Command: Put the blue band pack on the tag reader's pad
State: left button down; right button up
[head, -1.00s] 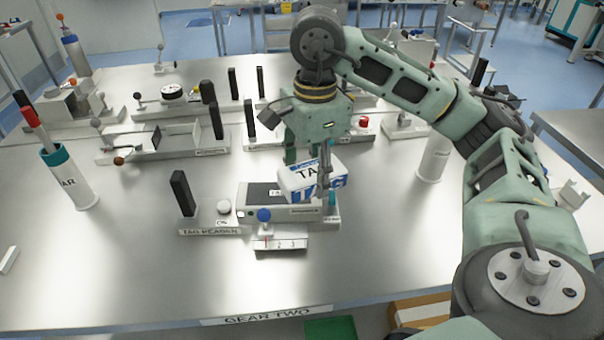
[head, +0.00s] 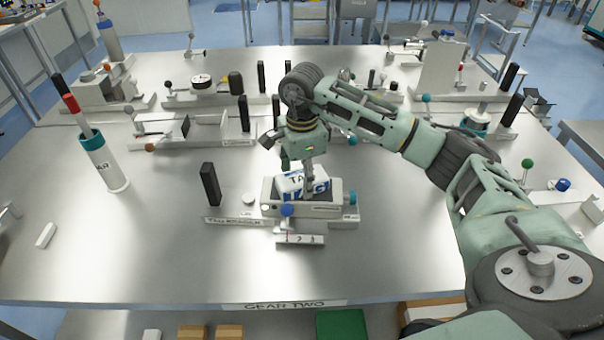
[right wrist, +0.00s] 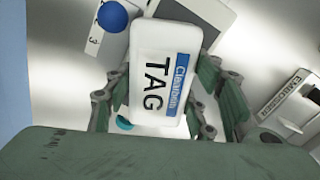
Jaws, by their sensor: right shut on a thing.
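The blue band pack (head: 303,185) is a white block with a blue band and the word TAG. My right gripper (head: 298,180) is shut on it, with a finger on each side. In the right wrist view the pack (right wrist: 165,70) lies between the fingers. The tag reader (head: 327,210) is a low grey box directly below the pack. The pack covers most of its dark pad; I cannot tell whether they touch. My left gripper is not in view.
A black post (head: 210,185) and a white button (head: 248,199) stand left of the reader. A blue-knobbed lever (head: 287,211) and a numbered plate (head: 300,239) are in front. The front table is mostly clear.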

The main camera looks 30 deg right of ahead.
aim_at(301, 176)
jog(key=shift+f, duration=0.2)
jog(key=o, duration=1.3)
jog(key=shift+r, duration=0.3)
notch_tip(301, 176, up, 6)
jog(key=shift+r+b, duration=0.1)
jog(key=shift+b, duration=1.15)
jog(key=shift+r, duration=2.8)
